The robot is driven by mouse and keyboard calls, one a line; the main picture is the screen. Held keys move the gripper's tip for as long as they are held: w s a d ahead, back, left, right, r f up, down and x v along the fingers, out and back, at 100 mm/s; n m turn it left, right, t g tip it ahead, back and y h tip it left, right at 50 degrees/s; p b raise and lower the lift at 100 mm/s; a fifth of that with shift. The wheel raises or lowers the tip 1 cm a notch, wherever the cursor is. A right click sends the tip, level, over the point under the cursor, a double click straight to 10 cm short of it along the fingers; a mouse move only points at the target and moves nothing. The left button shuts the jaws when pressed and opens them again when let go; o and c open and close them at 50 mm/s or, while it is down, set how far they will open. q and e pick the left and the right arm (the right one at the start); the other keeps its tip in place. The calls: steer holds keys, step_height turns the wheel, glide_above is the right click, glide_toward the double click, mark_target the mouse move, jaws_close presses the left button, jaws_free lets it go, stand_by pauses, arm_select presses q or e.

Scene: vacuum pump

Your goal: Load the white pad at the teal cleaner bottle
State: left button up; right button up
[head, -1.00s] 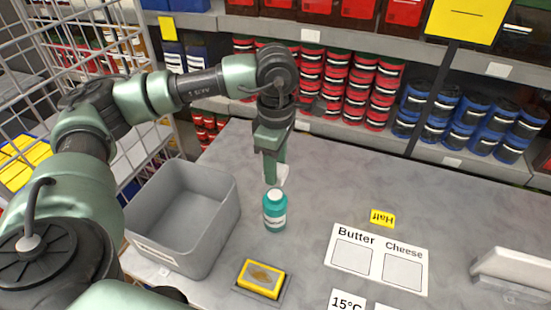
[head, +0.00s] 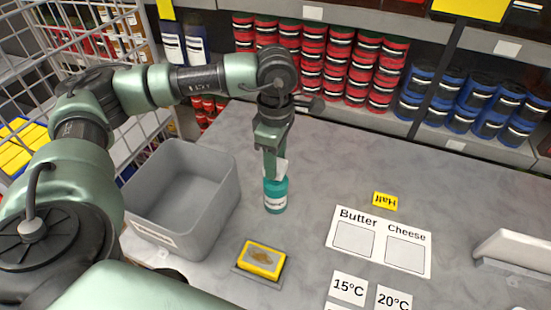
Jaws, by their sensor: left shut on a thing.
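The teal cleaner bottle (head: 275,201) stands upright on the grey counter, right of the grey bin. My left gripper (head: 274,172) points down just above and behind the bottle's top. It is shut on the white pad (head: 281,168), of which only a small part shows beside the fingers. The pad and fingers overlap the bottle's top in the head view; I cannot tell whether they touch it. My right gripper is out of view.
A grey bin (head: 154,236) stands at the left. A yellow sponge (head: 262,260) lies in front of the bottle. A Butter and Cheese card (head: 380,261) and a yellow tag (head: 385,201) lie to the right. Stocked shelves line the back.

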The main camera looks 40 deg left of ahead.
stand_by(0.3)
arm_select(q)
steer(key=shift+f+b, duration=0.5)
stand_by(0.4)
stand_by(0.5)
steer(key=shift+s+f+b, duration=0.1)
steer(key=shift+b, duration=0.2)
stand_by(1.0)
steer(key=shift+r+p, duration=0.45)
steer(key=shift+r, duration=0.4)
steer(key=shift+r+p, duration=1.35)
steer(key=shift+r, duration=1.4)
steer(key=shift+d+f, duration=0.1)
